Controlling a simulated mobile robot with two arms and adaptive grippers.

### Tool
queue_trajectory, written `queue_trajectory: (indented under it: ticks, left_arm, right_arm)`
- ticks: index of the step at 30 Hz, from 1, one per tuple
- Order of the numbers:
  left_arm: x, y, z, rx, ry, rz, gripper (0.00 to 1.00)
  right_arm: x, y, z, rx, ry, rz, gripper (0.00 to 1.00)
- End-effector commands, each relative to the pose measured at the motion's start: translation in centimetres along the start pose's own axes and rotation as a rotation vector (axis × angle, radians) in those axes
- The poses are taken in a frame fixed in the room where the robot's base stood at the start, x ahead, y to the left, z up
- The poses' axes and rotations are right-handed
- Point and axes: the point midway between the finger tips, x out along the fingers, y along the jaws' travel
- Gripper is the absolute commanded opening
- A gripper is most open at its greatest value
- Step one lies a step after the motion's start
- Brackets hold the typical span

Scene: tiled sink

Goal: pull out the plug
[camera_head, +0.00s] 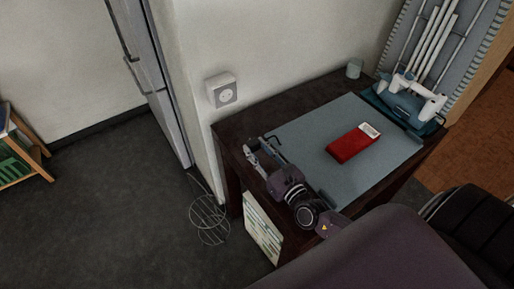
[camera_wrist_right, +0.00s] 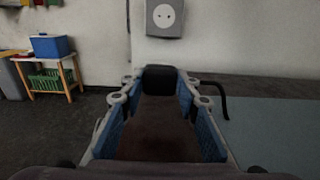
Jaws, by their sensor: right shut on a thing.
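The white wall socket (camera_head: 222,90) is on the wall left of the desk, and its round face shows no plug in it. It also shows at the top of the wrist view (camera_wrist_right: 165,16). My right gripper (camera_head: 256,150) is over the desk's left edge, below and right of the socket. It is shut on a black plug (camera_wrist_right: 160,79), which sits between the fingertips, apart from the socket. A short black cable curves out to the right of the fingers. The plug's prongs are hidden. My left gripper is not in view.
Thin wire loops (camera_head: 209,218) lie on the floor. A tall door (camera_head: 155,85) stands left.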

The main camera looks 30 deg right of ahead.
Motion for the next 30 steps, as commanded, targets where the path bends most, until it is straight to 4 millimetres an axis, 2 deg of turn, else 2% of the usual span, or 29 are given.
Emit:
queue_trajectory:
  ticks: [8,9,14,24,30]
  left_arm:
    - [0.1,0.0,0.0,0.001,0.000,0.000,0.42]
    - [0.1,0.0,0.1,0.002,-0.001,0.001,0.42]
    - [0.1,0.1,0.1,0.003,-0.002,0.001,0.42]
    - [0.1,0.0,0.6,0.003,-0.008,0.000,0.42]
    - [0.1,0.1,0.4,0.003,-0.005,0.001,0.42]
  right_arm:
    - [0.0,0.0,-0.1,0.000,-0.001,0.000,0.00]
    - [0.0,0.0,-0.1,0.000,-0.001,0.000,0.32]
    - [0.0,0.0,-0.1,0.000,-0.001,-0.001,0.49]
    - [-0.2,0.0,-0.2,0.000,0.001,0.000,0.50]
    - [-2.7,0.0,-0.3,-0.001,0.004,0.001,0.50]
